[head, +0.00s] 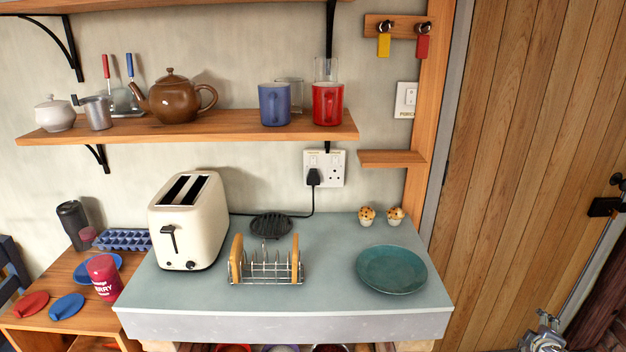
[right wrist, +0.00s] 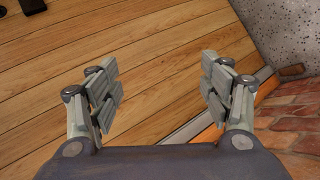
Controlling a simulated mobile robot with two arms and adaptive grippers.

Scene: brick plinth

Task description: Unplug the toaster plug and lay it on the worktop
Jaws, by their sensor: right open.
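The black toaster plug (head: 313,177) sits in the left socket of the white double wall socket (head: 336,169). Its black cord (head: 313,204) runs down and left behind the cream toaster (head: 188,222). The toaster stands on the left of the grey-green worktop (head: 205,288). My right gripper (head: 547,336) shows at the bottom right, beside the wooden door and well away from the plug. In the right wrist view my right gripper (right wrist: 163,88) is open and empty, with wooden boards behind it. My left gripper is not in view.
A shelf (head: 190,129) with mugs and a teapot hangs above the socket. A small shelf (head: 391,158) sits right of it.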

